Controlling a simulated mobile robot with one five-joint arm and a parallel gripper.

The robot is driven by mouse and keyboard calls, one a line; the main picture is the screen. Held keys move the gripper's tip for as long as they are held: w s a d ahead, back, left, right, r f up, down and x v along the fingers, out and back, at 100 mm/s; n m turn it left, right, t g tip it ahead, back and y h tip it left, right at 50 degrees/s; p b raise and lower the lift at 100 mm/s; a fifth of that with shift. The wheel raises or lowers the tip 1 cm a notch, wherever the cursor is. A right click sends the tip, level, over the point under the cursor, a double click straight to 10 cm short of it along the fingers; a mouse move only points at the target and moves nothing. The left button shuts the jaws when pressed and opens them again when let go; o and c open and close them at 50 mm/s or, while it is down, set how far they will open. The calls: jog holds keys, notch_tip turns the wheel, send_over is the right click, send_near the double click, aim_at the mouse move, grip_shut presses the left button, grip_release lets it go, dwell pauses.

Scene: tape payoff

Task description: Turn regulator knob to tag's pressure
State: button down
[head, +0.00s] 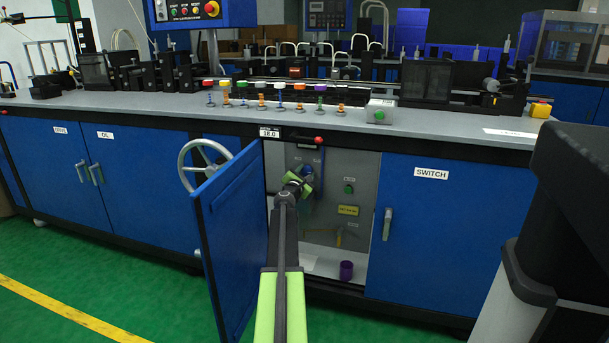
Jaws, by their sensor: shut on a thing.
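The open cabinet bay in the blue machine front shows a grey back panel (345,165). My gripper (302,181), with green and dark parts, reaches into this bay at the upper left of the panel. It is shut on the regulator knob (308,170), a small blue part mostly hidden behind the gripper. The knob's angle cannot be told. A white tag (270,132) on the counter's front edge above the bay appears to read 16.0. A small dark display or gauge (308,146) sits above the knob; its reading is too small to tell.
The blue door (232,240) stands open left of my arm. A handwheel (203,165) is behind it. A green button (349,189), yellow label (348,210) and purple cup (346,270) are to the right.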

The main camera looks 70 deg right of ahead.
jog(key=shift+d+m, duration=0.35)
jog(key=shift+m, duration=0.25)
jog(key=m, duration=1)
jog(key=shift+s, duration=0.1)
jog(key=c, duration=0.9)
grip_release()
jog(key=shift+o, duration=0.2)
jog(key=a, duration=1.7)
jog(key=shift+s+a, duration=0.2)
jog(key=shift+s, duration=0.25)
